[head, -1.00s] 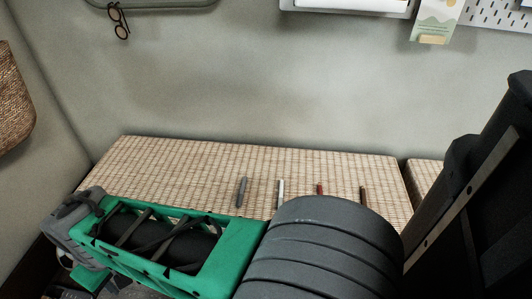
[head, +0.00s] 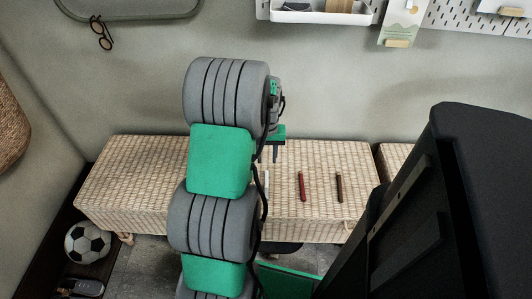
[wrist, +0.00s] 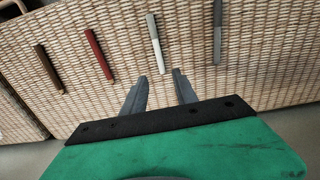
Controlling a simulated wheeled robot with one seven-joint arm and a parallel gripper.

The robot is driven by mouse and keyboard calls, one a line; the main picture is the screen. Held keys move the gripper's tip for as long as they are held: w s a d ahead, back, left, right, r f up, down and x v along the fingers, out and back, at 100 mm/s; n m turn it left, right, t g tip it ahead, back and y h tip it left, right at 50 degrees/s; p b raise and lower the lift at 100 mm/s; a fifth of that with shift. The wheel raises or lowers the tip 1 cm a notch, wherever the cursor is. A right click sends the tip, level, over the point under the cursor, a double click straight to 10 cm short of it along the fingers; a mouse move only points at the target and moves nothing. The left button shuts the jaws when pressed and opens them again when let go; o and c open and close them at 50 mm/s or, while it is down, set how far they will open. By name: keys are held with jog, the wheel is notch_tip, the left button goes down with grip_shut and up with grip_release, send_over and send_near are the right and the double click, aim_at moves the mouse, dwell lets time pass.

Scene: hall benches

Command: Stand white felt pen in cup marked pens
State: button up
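The white felt pen (wrist: 155,42) lies on the woven bench top in the wrist view, just beyond my fingertips. In the head view a thin part of it (head: 266,181) shows beside my arm, which hides the rest. My gripper (wrist: 161,80) is open and empty, its two fingers spread apart and pointing towards the white pen without surrounding it. In the head view my gripper (head: 277,152) is over the bench, partly hidden by my arm. I see no cup marked pens in these frames.
A grey pen (wrist: 218,32), a red pen (wrist: 99,54) and a brown pen (wrist: 48,68) lie on the woven bench (head: 130,185) in a row with the white one. A wall tray (head: 320,16) hangs above. A football (head: 88,242) sits at lower left.

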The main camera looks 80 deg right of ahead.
jog(key=b, duration=0.5)
send_over(267, 176)
notch_tip(267, 176, down, 6)
jog(key=shift+f, duration=0.1)
jog(key=shift+f+b, duration=0.45)
jog(key=shift+f, duration=1.1)
jog(key=shift+c, duration=0.3)
grip_shut()
jog(key=shift+r, duration=0.1)
jog(key=shift+a+r+p, duration=0.1)
jog(key=shift+r+p, duration=3.1)
jog(key=shift+r, duration=0.7)
jog(key=shift+w, duration=0.1)
